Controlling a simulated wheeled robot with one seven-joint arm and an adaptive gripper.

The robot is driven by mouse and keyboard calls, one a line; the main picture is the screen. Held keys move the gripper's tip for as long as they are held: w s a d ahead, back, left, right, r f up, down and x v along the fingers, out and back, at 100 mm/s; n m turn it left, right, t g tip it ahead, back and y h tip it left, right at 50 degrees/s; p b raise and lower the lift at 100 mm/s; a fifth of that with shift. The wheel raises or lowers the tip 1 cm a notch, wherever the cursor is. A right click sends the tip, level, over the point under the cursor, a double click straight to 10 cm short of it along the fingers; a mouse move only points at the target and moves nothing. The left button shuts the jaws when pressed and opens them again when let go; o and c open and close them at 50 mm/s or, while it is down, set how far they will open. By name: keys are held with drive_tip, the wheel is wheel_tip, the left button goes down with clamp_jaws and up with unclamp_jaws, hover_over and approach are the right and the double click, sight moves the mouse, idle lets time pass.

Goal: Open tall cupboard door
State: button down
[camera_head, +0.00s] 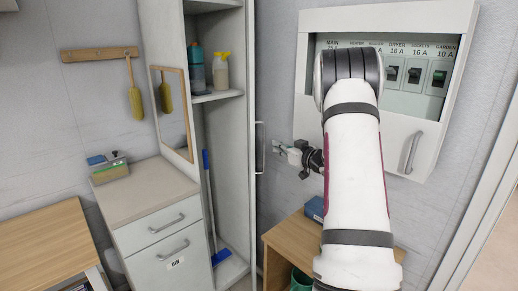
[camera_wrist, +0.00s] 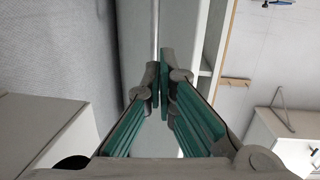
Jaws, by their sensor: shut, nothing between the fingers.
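The tall cupboard (camera_head: 200,6) stands left of centre in the head view, with its interior showing. Its door (camera_head: 250,60) stands open and appears as a narrow, nearly edge-on panel at the right. The long vertical door handle (camera_head: 260,148) is on that panel's right side. My gripper (camera_head: 277,147) is just right of the handle, with a small gap between them in this view. In the wrist view my gripper (camera_wrist: 161,82) has its green-padded fingers together and nothing between them. A pale panel lies beyond the fingertips there; contact with it cannot be told.
The cupboard holds bottles (camera_head: 220,73) and a blue broom (camera_head: 210,205). A drawer unit (camera_head: 150,200) stands at left. A breaker box (camera_head: 430,125) is on the wall behind my arm. A wooden table (camera_head: 285,240) is below my gripper.

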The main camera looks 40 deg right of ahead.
sight(253, 148)
drive_tip(key=w+a+g+h, duration=0.1)
drive_tip(key=w+a, duration=0.1)
drive_tip(key=w+a+g+h, duration=0.1)
drive_tip(key=a+g, duration=0.1)
drive_tip(key=a, duration=0.1)
drive_tip(key=w+a+g+b, duration=0.1)
drive_tip(key=w+a+g, duration=0.1)
drive_tip(key=shift+w+a+h, duration=0.2)
drive_tip(key=shift+w+h, duration=0.15)
drive_tip(key=shift+h, duration=0.05)
drive_tip(key=w+a+f+n+g+h+b, duration=0.1)
drive_tip(key=w+a+f+g+h+b, duration=0.15)
drive_tip(key=f+g, duration=0.2)
drive_tip(key=w+a+f+n+g+h+b, duration=0.1)
drive_tip(key=w+f+g+h, duration=0.1)
drive_tip(key=f+g+h, duration=0.3)
drive_tip(key=w+a+r+h+b, duration=0.2)
drive_tip(key=w+a+r+h, duration=0.35)
drive_tip(key=a, duration=0.25)
drive_tip(key=s+d+p, duration=0.1)
drive_tip(key=d, duration=1.1)
drive_tip(key=shift+s+d+r+h+p, duration=0.15)
drive_tip(key=shift+d+r+h+p, duration=0.1)
drive_tip(key=shift+r+h+p, duration=0.15)
